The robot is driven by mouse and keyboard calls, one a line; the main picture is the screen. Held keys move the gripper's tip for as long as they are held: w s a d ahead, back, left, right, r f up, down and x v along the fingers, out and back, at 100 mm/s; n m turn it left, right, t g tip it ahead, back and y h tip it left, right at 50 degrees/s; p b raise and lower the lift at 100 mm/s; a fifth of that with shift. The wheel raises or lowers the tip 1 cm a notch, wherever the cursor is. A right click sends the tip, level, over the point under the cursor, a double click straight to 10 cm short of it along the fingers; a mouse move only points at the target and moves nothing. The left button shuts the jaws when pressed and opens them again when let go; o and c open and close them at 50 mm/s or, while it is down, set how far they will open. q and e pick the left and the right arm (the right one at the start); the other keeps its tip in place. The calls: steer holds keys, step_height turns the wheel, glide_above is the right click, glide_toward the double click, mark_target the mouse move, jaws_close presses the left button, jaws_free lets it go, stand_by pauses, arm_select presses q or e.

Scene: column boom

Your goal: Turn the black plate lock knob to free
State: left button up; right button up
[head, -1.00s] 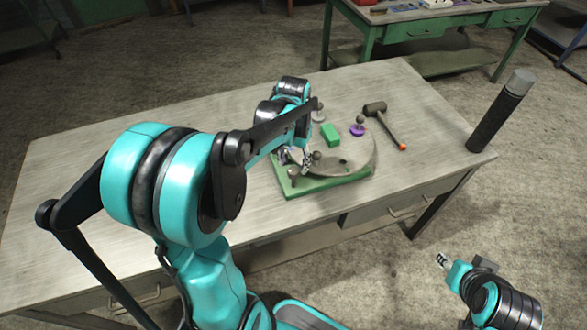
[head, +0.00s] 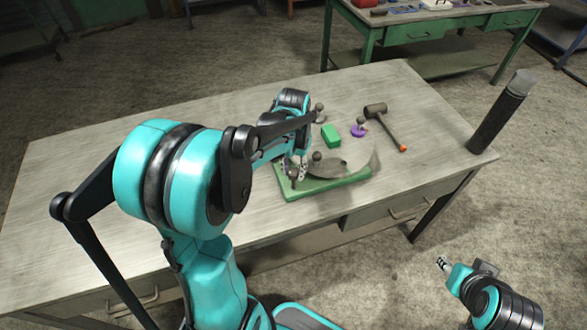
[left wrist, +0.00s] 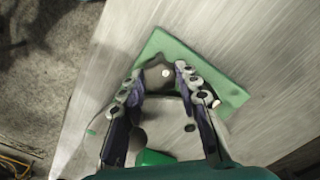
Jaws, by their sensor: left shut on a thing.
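The black plate lock knob (left wrist: 162,75) is a dark, rounded knob at the corner of a green base plate (head: 330,187). My left gripper (head: 296,171) reaches down at the front-left corner of that plate. In the left wrist view its fingers (left wrist: 160,72) are shut on the knob, one on each side. The fingers hide part of the knob, and I cannot read which way it is turned. A round grey plate (head: 352,166) lies on the green base. My right gripper (head: 442,263) hangs off the table at lower right, too small to read.
The round plate carries a green block (head: 331,135), a purple-based knob (head: 358,130) and other ball-topped knobs. The left part of the table (head: 75,180) is clear.

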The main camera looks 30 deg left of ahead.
arm_select(q)
steer(key=shift+n, duration=0.3)
steer(key=n, duration=0.3)
steer(key=shift+n, duration=0.3)
steer(key=n+p, duration=0.1)
steer(key=n, duration=0.3)
steer(key=shift+n, duration=0.3)
steer(key=n, duration=0.4)
steer(key=shift+n, duration=2.5)
steer(key=o, duration=1.2)
steer(key=shift+c, duration=0.2)
